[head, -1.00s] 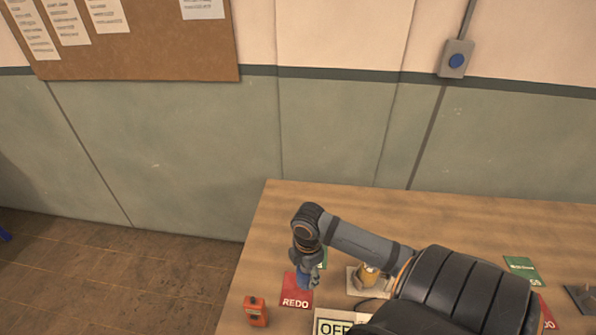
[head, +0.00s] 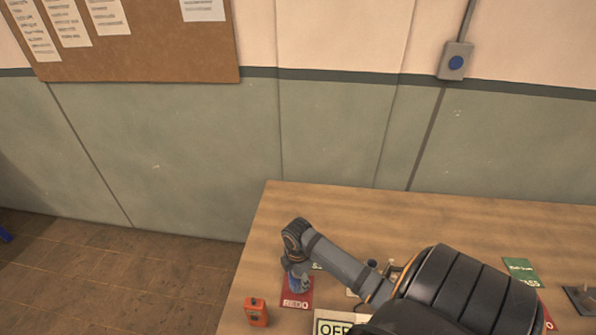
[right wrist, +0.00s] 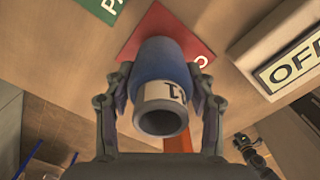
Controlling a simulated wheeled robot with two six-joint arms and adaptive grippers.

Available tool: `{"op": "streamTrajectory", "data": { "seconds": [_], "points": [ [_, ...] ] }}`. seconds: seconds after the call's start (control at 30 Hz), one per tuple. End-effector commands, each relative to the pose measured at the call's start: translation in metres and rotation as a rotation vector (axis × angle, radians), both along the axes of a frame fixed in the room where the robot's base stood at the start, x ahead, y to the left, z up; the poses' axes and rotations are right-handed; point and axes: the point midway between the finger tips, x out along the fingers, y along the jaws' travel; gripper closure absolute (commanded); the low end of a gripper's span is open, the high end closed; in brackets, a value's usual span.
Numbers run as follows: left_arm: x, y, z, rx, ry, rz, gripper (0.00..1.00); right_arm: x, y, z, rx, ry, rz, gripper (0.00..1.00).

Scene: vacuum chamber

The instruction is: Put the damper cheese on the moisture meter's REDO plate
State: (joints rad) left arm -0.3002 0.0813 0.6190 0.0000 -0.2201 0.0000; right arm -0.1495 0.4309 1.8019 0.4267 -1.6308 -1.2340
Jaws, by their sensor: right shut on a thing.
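My right gripper (head: 298,284) is shut on a blue cheese (right wrist: 164,62) with a white tube end marked "1" toward the wrist camera. The fingers (right wrist: 161,92) grip it from both sides. The red REDO plate (head: 296,303) lies on the table under the gripper. In the right wrist view the red plate (right wrist: 145,24) shows behind the cheese, which covers part of it. I cannot tell whether the cheese touches the plate. My left gripper is not in view.
An orange handheld device (head: 256,312) stands left of the REDO plate. An OFF sign (head: 335,324) lies at the front. A green card (right wrist: 106,8) lies beside the red plate. Another green card (head: 522,270) and a dark device (head: 583,299) are at right. The table's back is clear.

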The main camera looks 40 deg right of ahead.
Motion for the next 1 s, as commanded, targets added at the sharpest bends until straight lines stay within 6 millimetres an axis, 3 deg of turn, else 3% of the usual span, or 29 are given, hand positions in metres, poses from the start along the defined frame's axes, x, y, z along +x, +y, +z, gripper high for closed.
{"op": "streamTrajectory", "data": {
  "seconds": [0.07,0.1,0.27,0.67,1.0],
  "points": [
    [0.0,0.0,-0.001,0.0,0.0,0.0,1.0,0.0,0.0,-0.003,0.0,0.0,0.0,0.79],
    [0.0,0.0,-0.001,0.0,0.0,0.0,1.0,0.0,0.0,-0.003,0.0,0.0,0.0,0.42],
    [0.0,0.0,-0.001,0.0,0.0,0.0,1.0,0.0,0.0,-0.002,0.0,0.0,-0.001,0.22],
    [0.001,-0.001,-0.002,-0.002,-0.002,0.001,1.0,0.001,-0.001,0.007,-0.003,-0.002,0.0,0.22],
    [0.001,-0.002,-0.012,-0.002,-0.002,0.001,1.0,0.001,-0.002,0.085,-0.005,-0.005,0.002,0.22]
  ]
}}
